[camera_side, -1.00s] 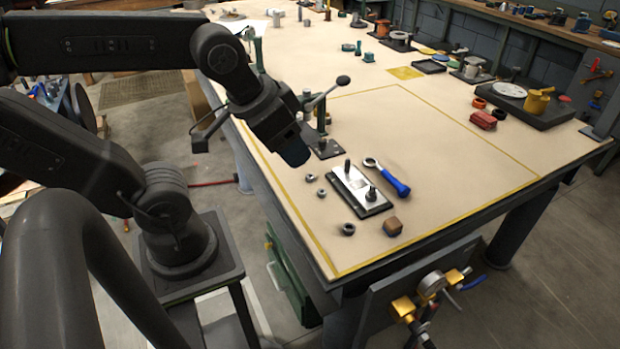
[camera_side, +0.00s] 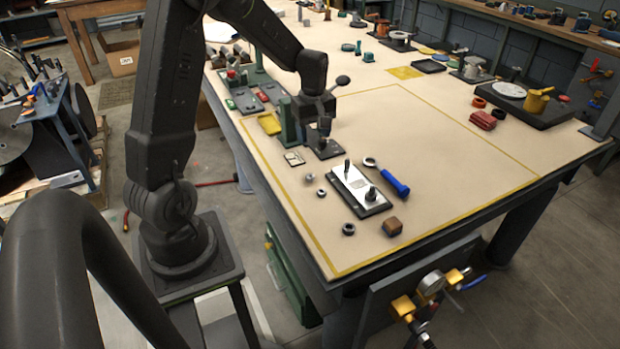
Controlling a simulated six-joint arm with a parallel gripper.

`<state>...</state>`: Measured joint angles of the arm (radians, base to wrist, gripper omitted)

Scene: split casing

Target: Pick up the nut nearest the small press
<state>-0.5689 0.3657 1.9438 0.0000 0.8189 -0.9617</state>
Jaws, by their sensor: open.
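The small press (camera_side: 289,122) is green with a dark base and a ball-ended lever, on the left part of the bench. The nut nearest it (camera_side: 309,178) is small and grey, flat on the bench in front of the press.
A small pale square plate (camera_side: 294,158) lies by the press base. The bench's middle is clear.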

